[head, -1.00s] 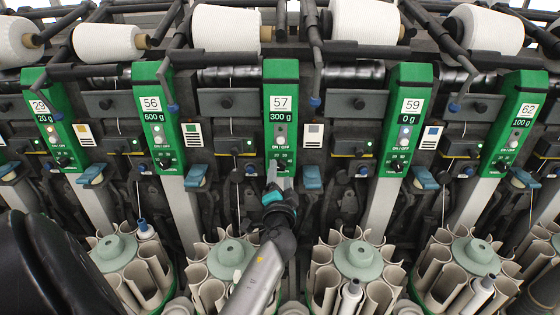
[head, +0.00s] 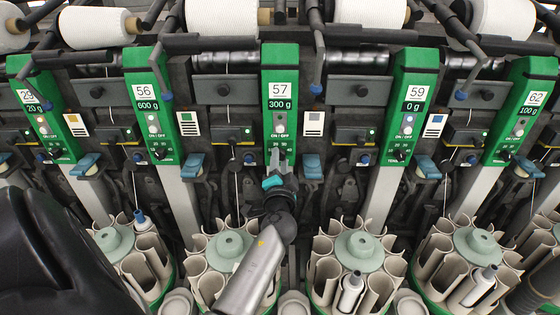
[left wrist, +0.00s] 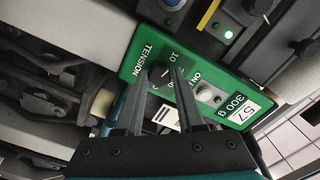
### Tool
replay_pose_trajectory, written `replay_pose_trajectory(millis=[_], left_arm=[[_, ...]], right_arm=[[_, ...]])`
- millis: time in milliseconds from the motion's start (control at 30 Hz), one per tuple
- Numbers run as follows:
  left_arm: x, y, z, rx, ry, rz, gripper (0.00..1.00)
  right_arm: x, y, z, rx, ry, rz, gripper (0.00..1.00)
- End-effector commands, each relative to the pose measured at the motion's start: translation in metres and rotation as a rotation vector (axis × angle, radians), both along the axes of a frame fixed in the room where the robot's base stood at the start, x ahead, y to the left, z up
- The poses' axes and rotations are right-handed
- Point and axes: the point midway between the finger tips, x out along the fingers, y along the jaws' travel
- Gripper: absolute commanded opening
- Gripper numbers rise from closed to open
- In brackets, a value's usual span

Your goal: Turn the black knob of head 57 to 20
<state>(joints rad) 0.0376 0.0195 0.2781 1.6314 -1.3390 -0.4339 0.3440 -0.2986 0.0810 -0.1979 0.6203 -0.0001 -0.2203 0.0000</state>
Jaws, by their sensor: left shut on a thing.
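Head 57 has a green panel (head: 280,65) with a "57" label and a display that reads 300 g. Its black tension knob (left wrist: 159,76) is low on the panel, beside the printed word TENSION and a 10 mark. My left gripper (left wrist: 155,74) is shut on this knob, with one dark finger on each side of it. In the head view the left gripper (head: 279,160) reaches up to the panel's lower end and hides most of the knob. Which number the knob points to cannot be read. My right gripper is not in view.
Green panels of head 56 (head: 147,90) and head 59 (head: 415,90) stand on either side. Blue levers (head: 312,166) stick out beside the panel. Below are round magazines with beige pockets (head: 228,248). Thread cones (head: 222,15) and black cradle arms lie above.

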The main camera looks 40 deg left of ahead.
Motion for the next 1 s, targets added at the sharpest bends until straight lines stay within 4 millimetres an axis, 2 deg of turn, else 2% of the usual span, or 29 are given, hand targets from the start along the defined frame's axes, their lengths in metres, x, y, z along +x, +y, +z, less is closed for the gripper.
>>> replay_pose_trajectory(millis=[33,233,667,1000], left_arm=[[0.0001,0.0001,0.0000,0.000,0.000,0.000,0.21],[0.0001,0.0000,0.0001,0.000,0.000,0.000,0.00],[0.0001,0.0002,0.0002,0.026,0.021,-0.001,0.00],[0.0003,0.0001,0.0004,0.191,0.160,-0.002,0.00]], right_arm=[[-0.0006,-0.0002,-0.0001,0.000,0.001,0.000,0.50],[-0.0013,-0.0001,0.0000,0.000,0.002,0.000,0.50],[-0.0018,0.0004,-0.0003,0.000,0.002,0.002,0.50],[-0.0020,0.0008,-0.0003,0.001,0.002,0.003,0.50]])
